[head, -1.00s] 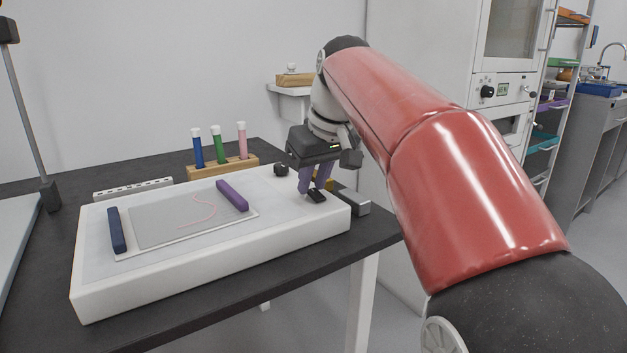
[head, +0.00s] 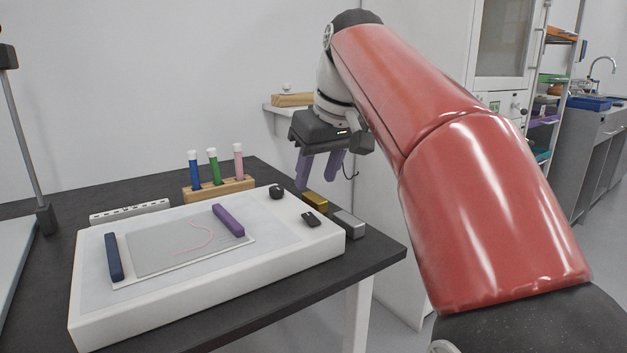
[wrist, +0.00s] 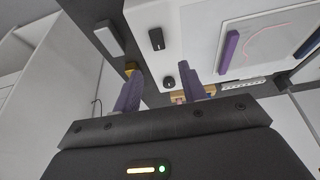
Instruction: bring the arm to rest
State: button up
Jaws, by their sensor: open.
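My gripper (head: 319,172) has purple fingers, spread apart with nothing between them. In the head view it hangs in the air above the back right corner of the white board (head: 205,293), clear of the things below. The fingers also show in the wrist view (wrist: 165,90), pointing toward the table. My red arm reaches in from the right side of the head view.
On the board lie a grey sheet with a pink line (head: 170,250), a purple bar (head: 228,220), a navy bar (head: 114,257), a black knob (head: 276,192) and a small black piece (head: 311,219).

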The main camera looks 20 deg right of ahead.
jog(key=shift+s+r, duration=0.1)
jog(key=shift+r, duration=0.05)
jog(key=shift+m, duration=0.9)
jog(key=s+f, duration=0.2)
jog(key=s+f+p, duration=0.1)
jog(key=s+f, duration=0.1)
jog(key=s, duration=0.1)
jog(key=s+f, duration=0.3)
jog(key=shift+s+d, duration=0.15)
jog(key=shift+s, duration=0.05)
jog(key=s+f+m+t+h+p, duration=0.1)
jog(key=s+f, duration=1)
jog(key=f, duration=0.4)
jog(key=shift+s+a+f+m+p, duration=0.2)
jog(key=shift+a+m+p, duration=0.15)
jog(key=shift+a+m, duration=0.1)
